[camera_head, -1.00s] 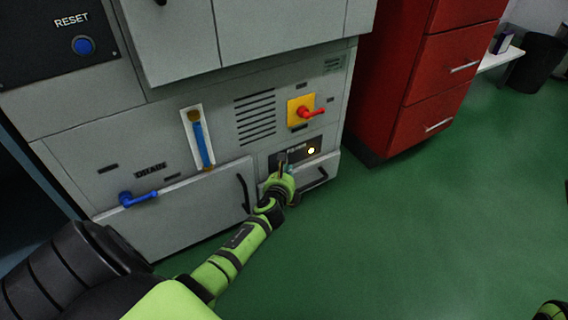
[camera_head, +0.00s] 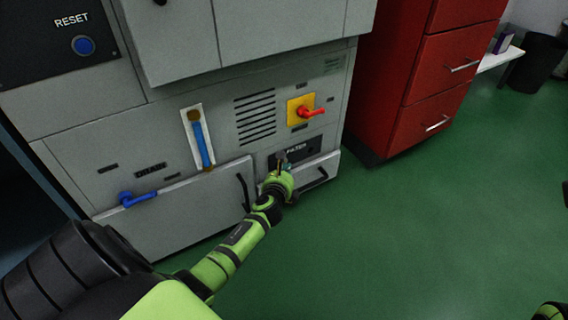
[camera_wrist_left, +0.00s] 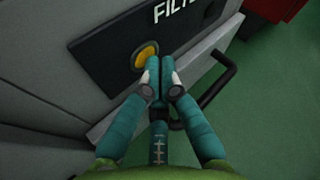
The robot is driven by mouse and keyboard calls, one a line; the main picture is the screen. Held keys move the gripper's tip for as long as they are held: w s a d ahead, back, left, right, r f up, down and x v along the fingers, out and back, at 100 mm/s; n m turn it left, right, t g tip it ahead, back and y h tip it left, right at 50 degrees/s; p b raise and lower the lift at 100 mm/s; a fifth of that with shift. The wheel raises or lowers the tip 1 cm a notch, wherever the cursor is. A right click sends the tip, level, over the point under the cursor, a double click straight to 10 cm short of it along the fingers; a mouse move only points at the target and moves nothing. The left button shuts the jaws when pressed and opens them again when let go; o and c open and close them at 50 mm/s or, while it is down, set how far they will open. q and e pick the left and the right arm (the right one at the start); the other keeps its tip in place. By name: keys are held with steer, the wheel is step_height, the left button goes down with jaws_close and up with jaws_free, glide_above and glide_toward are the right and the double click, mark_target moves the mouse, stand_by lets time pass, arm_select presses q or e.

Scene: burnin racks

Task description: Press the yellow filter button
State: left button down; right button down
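The yellow filter button (camera_wrist_left: 147,55) is a round disc on the dark panel (camera_wrist_left: 110,48) marked FILTER, seen in the left wrist view. In the head view the panel (camera_head: 306,151) is low on the grey machine, and my gripper hides the button. My left gripper (camera_wrist_left: 158,74) has its two teal fingers together with nothing between them. Its tips overlap the button's lower right edge; I cannot tell whether they touch it. In the head view the left gripper (camera_head: 281,161) is right at the panel.
A black handle (camera_wrist_left: 217,78) sticks out just right of my fingers. A red switch (camera_head: 307,112) on a yellow plate is above the panel.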

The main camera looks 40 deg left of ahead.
stand_by(0.3)
arm_select(q)
steer(key=shift+s+d, duration=0.25)
steer(key=shift+d, duration=0.5)
steer(key=d, duration=0.1)
steer(key=s+d, duration=0.1)
steer(key=d, duration=0.1)
steer(key=s+d, duration=0.1)
steer(key=shift+d+p, duration=0.3)
steer(key=shift+p, duration=0.05)
stand_by(0.4)
